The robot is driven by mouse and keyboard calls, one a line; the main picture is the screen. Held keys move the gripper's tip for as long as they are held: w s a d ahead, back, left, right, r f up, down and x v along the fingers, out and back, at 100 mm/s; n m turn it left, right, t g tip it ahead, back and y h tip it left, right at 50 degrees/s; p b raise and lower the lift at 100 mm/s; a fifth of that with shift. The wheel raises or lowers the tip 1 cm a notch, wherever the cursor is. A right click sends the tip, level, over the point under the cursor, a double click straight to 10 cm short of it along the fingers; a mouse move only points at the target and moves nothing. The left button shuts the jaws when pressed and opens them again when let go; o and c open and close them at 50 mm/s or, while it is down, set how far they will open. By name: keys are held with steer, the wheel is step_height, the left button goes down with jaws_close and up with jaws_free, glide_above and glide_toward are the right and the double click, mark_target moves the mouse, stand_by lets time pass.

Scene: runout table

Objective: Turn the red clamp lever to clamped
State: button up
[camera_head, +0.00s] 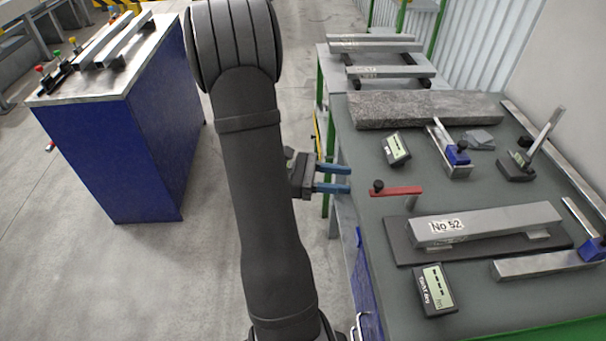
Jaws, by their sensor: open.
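The red clamp lever (396,191) is a flat red bar on a short grey post, with a black knob at its left end. It lies near the left edge of the grey-topped table (372,225), pointing left toward my gripper. My gripper (350,180) has two blue fingers, is open and empty, and appears just left of the black knob, near the table's edge. From this single view I cannot tell its exact height or whether it touches the knob. My dark arm fills the middle of the picture and hides the floor behind it.
A grey bar marked No 52 (500,222) lies on a dark plate in front of the lever. Two digital displays (396,150) (433,290), a stone slab (425,108) and blue-ended clamps (457,154) stand around. A blue cabinet (125,150) is at left.

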mark_target(378, 188)
steer(key=v, duration=0.8)
stand_by(0.4)
steer(key=shift+t, duration=0.3)
steer(key=s+d, duration=0.1)
steer(key=d, duration=0.4)
steer(key=s+d, duration=0.1)
steer(key=d, duration=0.5)
steer(key=s+d, duration=0.2)
steer(key=d, duration=0.4)
steer(key=shift+s, duration=0.15)
steer(key=shift+s+n+t, duration=0.4)
steer(key=shift+n+t, duration=0.3)
steer(key=shift+t, duration=0.1)
